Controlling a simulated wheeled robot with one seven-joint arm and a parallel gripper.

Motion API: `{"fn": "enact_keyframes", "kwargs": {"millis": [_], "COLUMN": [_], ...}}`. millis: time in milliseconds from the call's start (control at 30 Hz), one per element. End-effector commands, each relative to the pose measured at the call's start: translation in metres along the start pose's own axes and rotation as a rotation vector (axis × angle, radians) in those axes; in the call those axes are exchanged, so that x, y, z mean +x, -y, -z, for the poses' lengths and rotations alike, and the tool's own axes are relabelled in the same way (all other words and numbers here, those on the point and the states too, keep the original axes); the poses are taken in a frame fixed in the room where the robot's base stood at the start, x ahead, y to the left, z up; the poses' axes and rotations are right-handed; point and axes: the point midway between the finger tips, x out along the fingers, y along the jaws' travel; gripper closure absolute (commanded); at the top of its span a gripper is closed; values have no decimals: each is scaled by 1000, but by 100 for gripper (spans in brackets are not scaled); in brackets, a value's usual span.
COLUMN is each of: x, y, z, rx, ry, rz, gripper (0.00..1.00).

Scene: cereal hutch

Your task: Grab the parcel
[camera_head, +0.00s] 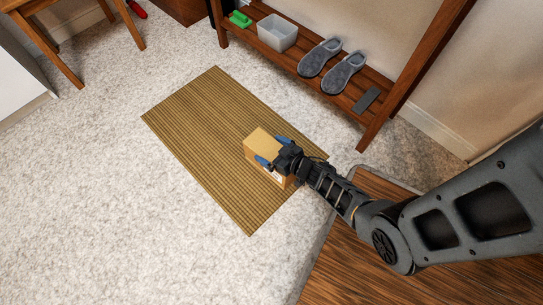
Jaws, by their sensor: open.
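The parcel (258,145) is a small tan cardboard box on a woven brown mat (197,130) on the floor. My gripper (274,150) reaches in from the right, over the parcel's near right part. Its two blue-tipped fingers are apart, one toward the parcel's left side and one toward its back right. The gripper hides part of the parcel's right side. I cannot tell whether the fingers touch the box.
A wooden rack (385,100) at the back holds grey slippers (344,73), a grey bin (277,33) and a green item (241,19). A wooden chair or table leg (130,24) stands at the upper left. The pale carpet (110,220) left of the mat is clear.

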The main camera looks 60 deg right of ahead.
Motion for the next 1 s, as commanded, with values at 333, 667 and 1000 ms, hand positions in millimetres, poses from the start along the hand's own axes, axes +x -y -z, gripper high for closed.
{"fn": "enact_keyframes", "kwargs": {"millis": [333,667,1000], "x": [0,0,0], "y": [0,0,0], "z": [0,0,1], "rx": [0,0,-1], "ry": [0,0,-2], "rz": [0,0,0], "gripper": [26,57,88]}}
